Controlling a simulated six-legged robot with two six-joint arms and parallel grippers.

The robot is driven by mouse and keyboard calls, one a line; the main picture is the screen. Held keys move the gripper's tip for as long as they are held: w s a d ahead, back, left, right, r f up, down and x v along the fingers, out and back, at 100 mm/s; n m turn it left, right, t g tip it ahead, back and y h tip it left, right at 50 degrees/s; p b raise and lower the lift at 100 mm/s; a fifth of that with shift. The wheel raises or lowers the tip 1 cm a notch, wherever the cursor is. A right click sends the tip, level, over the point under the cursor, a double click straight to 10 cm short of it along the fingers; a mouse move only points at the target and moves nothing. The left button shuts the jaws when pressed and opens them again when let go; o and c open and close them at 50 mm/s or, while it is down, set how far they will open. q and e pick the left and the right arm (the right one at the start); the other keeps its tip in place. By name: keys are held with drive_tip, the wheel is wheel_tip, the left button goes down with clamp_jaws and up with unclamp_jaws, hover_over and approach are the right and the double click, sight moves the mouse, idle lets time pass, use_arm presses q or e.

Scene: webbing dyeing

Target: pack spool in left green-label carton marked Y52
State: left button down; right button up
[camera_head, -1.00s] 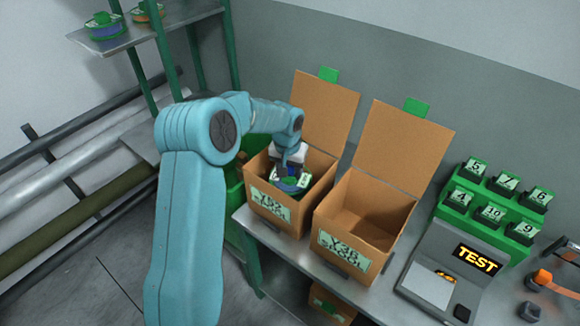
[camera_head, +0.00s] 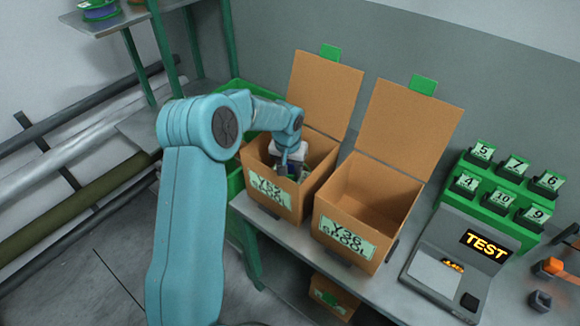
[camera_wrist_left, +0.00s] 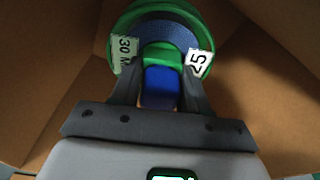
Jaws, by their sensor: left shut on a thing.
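The left carton (camera_head: 270,192), with a green label reading Y52 SPOOL, stands open on the bench with its lid up. My left gripper (camera_head: 291,168) reaches down into it from above. In the left wrist view, my left gripper (camera_wrist_left: 158,88) is shut on the spool (camera_wrist_left: 165,22), which has green rims, blue webbing and white tags reading 30 and 25. Brown carton walls surround the spool there. In the head view the spool is mostly hidden by the gripper and the carton's front wall. My right gripper is not in view.
An open, empty carton (camera_head: 342,220) labelled Y36 SPOOL stands just to the right. Further right are a TEST device (camera_head: 449,272) and a green rack (camera_head: 505,191) of numbered blocks. A shelf (camera_head: 120,24) with spools is at upper left.

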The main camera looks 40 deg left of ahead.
use_arm(q)
drive_tip(key=shift+c, duration=2.4)
unclamp_jaws()
wheel_tip(320, 180, up, 16)
drive_tip(key=s+d+b, duration=0.1)
drive_tip(key=s, duration=0.1)
drive_tip(key=shift+r, duration=0.15)
drive_tip(key=shift+s+d, duration=0.1)
drive_tip(key=shift+s, duration=0.1)
